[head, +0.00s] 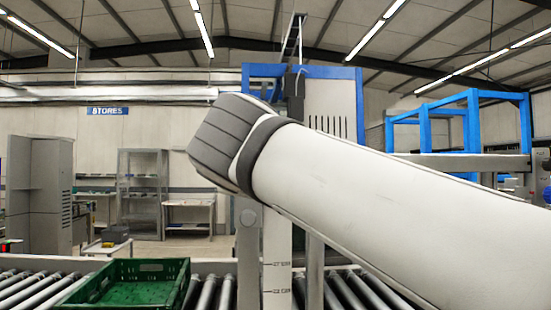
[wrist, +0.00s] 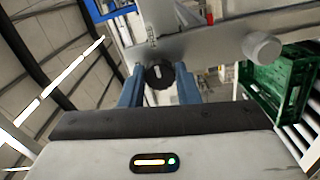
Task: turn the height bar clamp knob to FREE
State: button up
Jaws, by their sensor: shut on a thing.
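The clamp knob (wrist: 160,75) is black and round with a pale pointer mark, and sits on a grey metal plate (wrist: 205,42) in the wrist view. My gripper (wrist: 157,88) has its two blue fingers on either side of the knob and is shut on it. The pale pointer runs roughly up and down in this view. Small lettering on the plate above the knob is too small to read. In the head view my arm hides the knob and gripper. A grey upright post with height marks (head: 277,272) shows below my arm.
A green crate (head: 135,284) stands on the roller conveyor (head: 215,292) at lower left; it also shows at right in the wrist view (wrist: 278,88). A light grey round bar end (wrist: 262,47) sticks out right of the knob. Blue framing (head: 425,125) stands behind.

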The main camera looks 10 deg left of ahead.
jog(key=o, duration=1)
jog(key=v, duration=0.7)
jog(key=shift+s+d, duration=0.1)
jog(key=shift+s, duration=0.25)
jog(key=w+d+f+m+g+h+p, duration=0.3)
jog(key=d+f+m+p, duration=0.1)
jog(key=d+f, duration=0.4)
jog(key=w+d+f+m+g+h+p, duration=0.3)
jog(key=w+d+f+g+p, duration=0.15)
jog(key=f, duration=0.55)
jog(key=s+d+f+m+g+p, duration=0.2)
jog(key=s+d+f+m, duration=0.2)
jog(key=f, duration=0.1)
jog(key=s+d+f+m+g+y+p, duration=0.1)
jog(key=s+d+f+m+g+p, duration=0.2)
jog(key=f, duration=0.3)
jog(key=s+d+f+m+g+p, duration=0.2)
jog(key=s+d+f+m+p, duration=0.1)
jog(key=s+d+f, duration=0.3)
jog(key=shift+s+d+f+m+y, duration=0.15)
jog(key=shift+m+y, duration=0.15)
jog(key=shift+m, duration=0.6)
